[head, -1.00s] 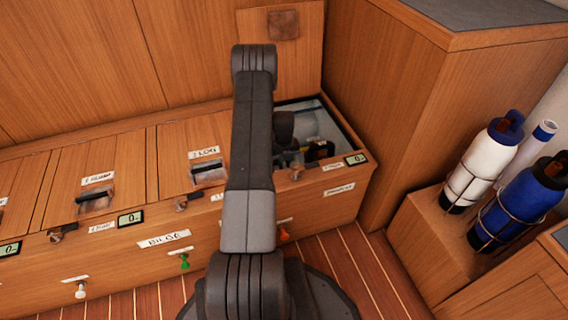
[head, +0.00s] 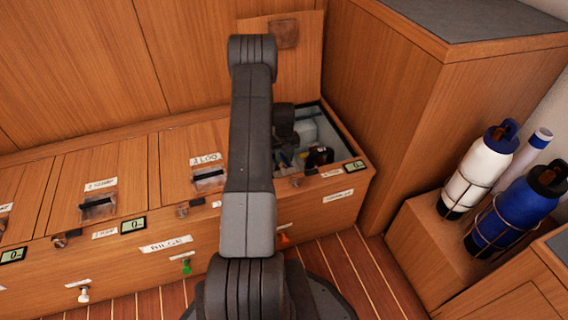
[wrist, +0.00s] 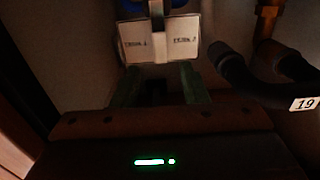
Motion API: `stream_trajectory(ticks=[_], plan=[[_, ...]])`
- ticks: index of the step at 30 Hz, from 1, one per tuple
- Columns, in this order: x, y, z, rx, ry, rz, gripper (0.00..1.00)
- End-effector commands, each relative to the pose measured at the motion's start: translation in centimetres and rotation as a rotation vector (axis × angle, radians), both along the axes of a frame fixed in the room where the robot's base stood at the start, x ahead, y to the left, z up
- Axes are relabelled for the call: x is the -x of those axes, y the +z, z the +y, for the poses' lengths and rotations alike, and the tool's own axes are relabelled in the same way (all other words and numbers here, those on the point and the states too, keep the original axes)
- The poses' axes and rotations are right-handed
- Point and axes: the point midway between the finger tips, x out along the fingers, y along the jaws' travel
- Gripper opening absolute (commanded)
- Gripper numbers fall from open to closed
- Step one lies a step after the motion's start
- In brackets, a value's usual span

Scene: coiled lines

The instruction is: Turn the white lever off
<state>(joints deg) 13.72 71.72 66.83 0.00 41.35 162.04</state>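A small white handle (head: 83,293) hangs on the front of the wooden bench (head: 230,245) at the lower left in the head view. It is the only white lever-like part I can make out, and its position is hard to read. My gripper is mostly hidden behind my arm in the head view, at the open compartment (head: 318,130) at the bench's right end. In the wrist view my gripper (wrist: 159,80) has two dark greenish fingers apart, with a dark gap between them. A white block with two labels (wrist: 160,40) is just beyond the fingertips. The white handle is not in the wrist view.
A green handle (head: 187,267) and an orange one (head: 283,239) sit along the bench front. In the wrist view, a dark hose tagged 19 (wrist: 265,88) is close on the right. Strapped bottles (head: 483,168) stand on a wooden ledge. The striped floor (head: 345,275) is clear.

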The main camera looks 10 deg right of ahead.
Motion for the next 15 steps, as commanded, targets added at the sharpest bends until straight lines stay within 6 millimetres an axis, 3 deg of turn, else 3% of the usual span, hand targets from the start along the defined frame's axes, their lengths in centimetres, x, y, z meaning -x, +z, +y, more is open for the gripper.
stream_trajectory(ticks=[1, 6, 15], plan=[[-0.1, 1.8, 0.0, 0.001, 0.000, -0.002, 0.40], [0.0, 5.0, 0.0, 0.000, 0.000, 0.000, 0.40], [0.0, 7.3, 0.1, 0.000, 0.001, 0.001, 0.40]])
